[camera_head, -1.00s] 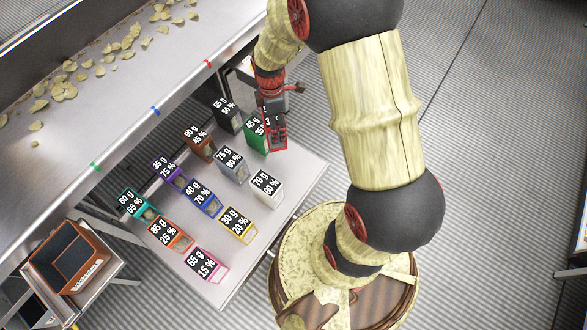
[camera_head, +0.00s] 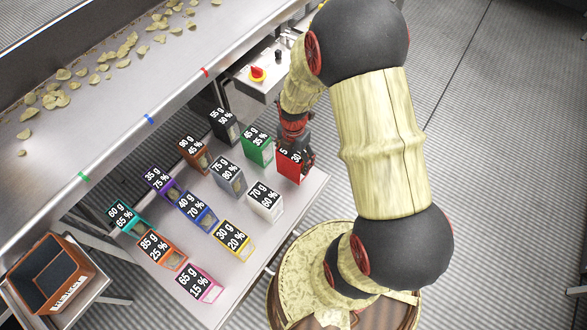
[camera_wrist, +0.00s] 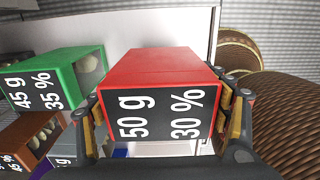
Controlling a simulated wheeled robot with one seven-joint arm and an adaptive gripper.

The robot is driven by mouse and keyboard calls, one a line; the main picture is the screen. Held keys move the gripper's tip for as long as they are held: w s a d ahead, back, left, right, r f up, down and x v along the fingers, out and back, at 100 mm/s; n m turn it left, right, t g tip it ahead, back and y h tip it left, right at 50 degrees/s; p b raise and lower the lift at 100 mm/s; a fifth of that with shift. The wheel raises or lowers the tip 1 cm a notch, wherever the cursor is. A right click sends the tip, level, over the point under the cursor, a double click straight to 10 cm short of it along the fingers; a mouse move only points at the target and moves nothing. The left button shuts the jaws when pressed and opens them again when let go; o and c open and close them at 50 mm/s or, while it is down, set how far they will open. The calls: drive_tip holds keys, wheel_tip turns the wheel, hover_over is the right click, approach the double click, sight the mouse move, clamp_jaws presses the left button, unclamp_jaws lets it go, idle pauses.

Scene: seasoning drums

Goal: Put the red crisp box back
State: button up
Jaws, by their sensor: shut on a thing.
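The red crisp box (camera_head: 287,167) is at the right corner of the small metal table (camera_head: 262,238), beside the green box (camera_head: 257,147). In the wrist view the red box (camera_wrist: 160,65) has a black label reading 50 g, 30 %. My gripper (camera_wrist: 168,112) is shut on it, with one finger on each side. In the head view my gripper (camera_head: 301,155) covers part of its right side. A gap separates it from the green box. I cannot tell whether its base touches the table.
Several labelled boxes stand in rows on the table, with the grey box (camera_head: 228,176) and white box (camera_head: 264,201) nearest. A control panel with a red knob (camera_head: 257,74) is behind. The conveyor (camera_head: 125,110) with chips runs along the left. An orange-brown crate (camera_head: 50,275) is lower left.

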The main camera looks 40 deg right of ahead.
drive_tip(key=shift+f+b, duration=0.9)
drive_tip(key=shift+f, duration=1.5)
drive_tip(key=shift+f, duration=0.2)
drive_tip(key=o, duration=1.3)
drive_tip(key=shift+r, duration=0.1)
